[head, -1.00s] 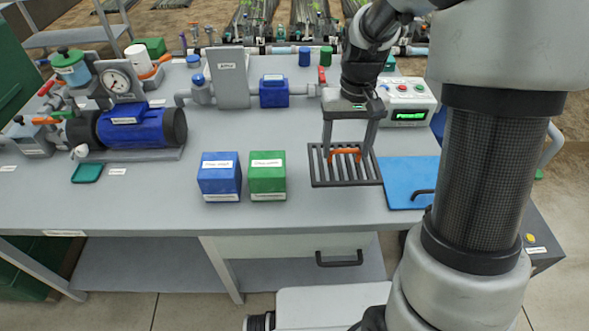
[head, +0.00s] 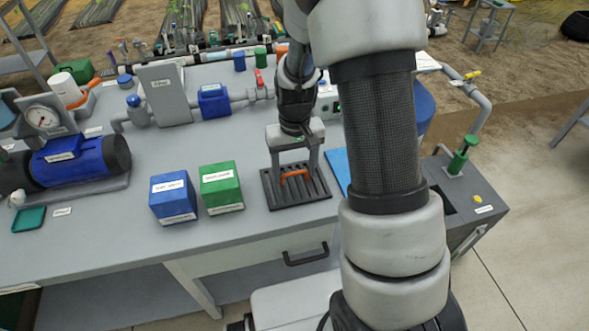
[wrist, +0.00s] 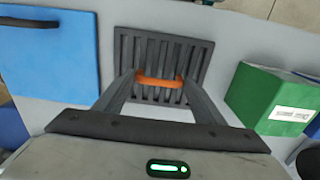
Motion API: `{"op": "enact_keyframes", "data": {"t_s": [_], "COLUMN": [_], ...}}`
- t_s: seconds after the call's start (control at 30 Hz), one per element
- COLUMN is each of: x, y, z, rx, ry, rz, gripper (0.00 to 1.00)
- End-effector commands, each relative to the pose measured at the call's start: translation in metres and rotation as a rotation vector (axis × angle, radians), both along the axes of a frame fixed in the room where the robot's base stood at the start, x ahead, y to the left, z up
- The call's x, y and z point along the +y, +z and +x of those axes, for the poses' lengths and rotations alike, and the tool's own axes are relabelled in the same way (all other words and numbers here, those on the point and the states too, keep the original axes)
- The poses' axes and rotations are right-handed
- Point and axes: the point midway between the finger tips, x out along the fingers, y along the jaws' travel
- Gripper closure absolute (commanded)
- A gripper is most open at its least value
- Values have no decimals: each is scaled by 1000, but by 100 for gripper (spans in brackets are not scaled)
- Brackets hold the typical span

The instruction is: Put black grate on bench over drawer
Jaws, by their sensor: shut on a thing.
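The black grate (head: 312,190) is a slotted square plate with an orange handle (head: 295,173). In the head view it is at the front of the grey bench (head: 110,240), above the drawer (head: 235,262) with its black pull. My gripper (head: 293,177) points down and is shut on the orange handle. The wrist view shows the grate (wrist: 160,50) level between my fingers (wrist: 158,82). It lies flat on the bench or just above it; I cannot tell whether it touches.
A green box (head: 220,188) and a blue box (head: 172,197) stand left of the grate. A blue mat (head: 338,165) lies close on its right, partly hidden by my arm. A blue pump (head: 85,158) is farther left. Pipes and a grey panel (head: 165,95) stand behind.

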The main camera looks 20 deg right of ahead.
Motion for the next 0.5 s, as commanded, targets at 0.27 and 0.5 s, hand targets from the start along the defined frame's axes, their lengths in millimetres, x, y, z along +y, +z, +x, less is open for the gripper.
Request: {"op": "enact_keyframes", "data": {"t_s": [0.27, 0.5], "x": [0, 0], "y": [-3, -2], "z": [0, 0], "rx": [-1, -1], "ry": [0, 0], "rz": [0, 0], "gripper": [78, 18]}}
